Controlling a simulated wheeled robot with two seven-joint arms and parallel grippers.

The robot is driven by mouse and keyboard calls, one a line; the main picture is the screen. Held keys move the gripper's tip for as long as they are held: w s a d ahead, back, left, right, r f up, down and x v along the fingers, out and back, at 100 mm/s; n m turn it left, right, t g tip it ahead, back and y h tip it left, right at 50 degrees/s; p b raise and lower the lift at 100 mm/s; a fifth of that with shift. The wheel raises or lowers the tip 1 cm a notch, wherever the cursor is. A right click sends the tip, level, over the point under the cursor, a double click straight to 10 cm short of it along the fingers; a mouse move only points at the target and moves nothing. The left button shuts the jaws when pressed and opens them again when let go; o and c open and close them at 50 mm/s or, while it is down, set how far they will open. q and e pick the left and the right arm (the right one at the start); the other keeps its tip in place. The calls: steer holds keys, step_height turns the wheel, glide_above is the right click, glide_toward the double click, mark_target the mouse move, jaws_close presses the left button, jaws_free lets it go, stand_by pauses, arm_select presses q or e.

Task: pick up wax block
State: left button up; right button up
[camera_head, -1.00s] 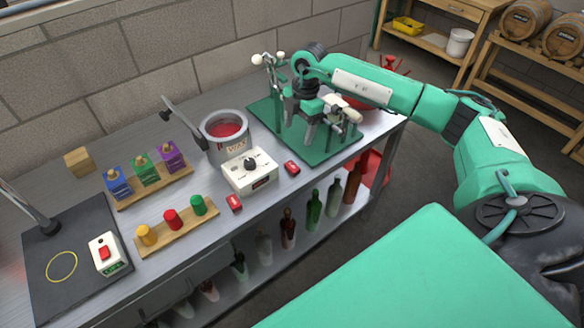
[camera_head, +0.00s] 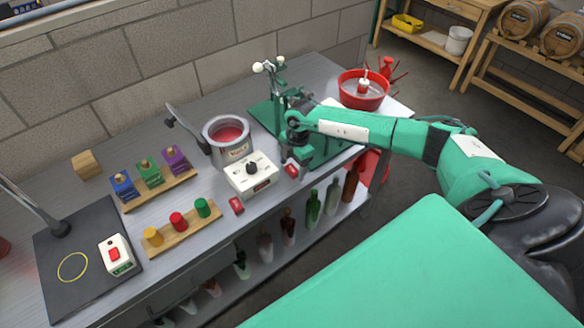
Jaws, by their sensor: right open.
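Two small red wax blocks lie on the grey metal bench near the white control box. One block (camera_head: 236,205) lies in front of the box, clear of any gripper. The other block (camera_head: 291,171) lies to the right of the box. My right gripper (camera_head: 293,160) is open and points down right at this second block. The gripper hides part of it, and I cannot tell whether the fingers touch it. My left gripper is not in view.
The white control box (camera_head: 250,176) with a black knob stands close left of my right gripper. Behind it is a wax pot (camera_head: 226,140). A green stand (camera_head: 275,112) is behind the gripper. A red bowl (camera_head: 362,88) stands at the back right.

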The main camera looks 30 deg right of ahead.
steer(key=shift+f, duration=0.25)
steer(key=c, duration=1.1)
steer(key=shift+o, duration=0.2)
steer(key=shift+r, duration=0.1)
step_height(320, 180, up, 20)
steer(key=b, duration=0.5)
